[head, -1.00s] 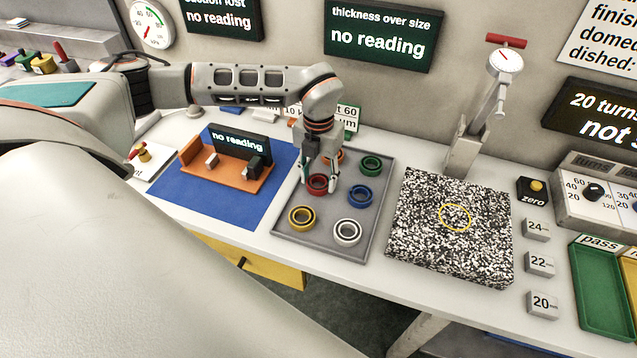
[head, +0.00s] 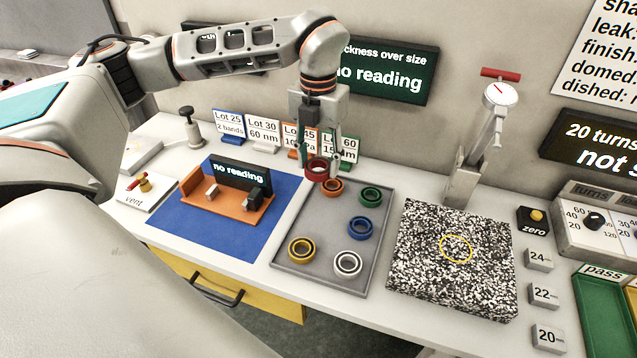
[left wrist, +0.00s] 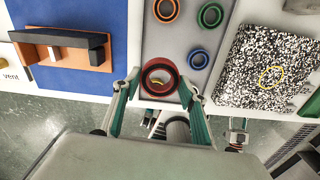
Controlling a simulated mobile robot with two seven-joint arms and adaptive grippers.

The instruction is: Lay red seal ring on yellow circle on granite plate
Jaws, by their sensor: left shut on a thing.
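The red seal ring (head: 318,175) is held between the fingertips of my left gripper (head: 319,167), raised above the grey tray. In the left wrist view the ring (left wrist: 146,80) sits between the two fingers, and part of a yellow ring shows through it. The granite plate (head: 420,265) is speckled black and white and lies to the right of the tray. The yellow circle (head: 442,245) is marked on its top and is bare. What looks like my right gripper (left wrist: 237,138) shows small at the bottom of the left wrist view; its jaws are unclear.
The grey tray (head: 318,228) holds orange, green, blue, yellow and white rings. A gauge stand (head: 462,185) rises behind the granite plate. An orange fixture (head: 230,205) lies on a blue mat.

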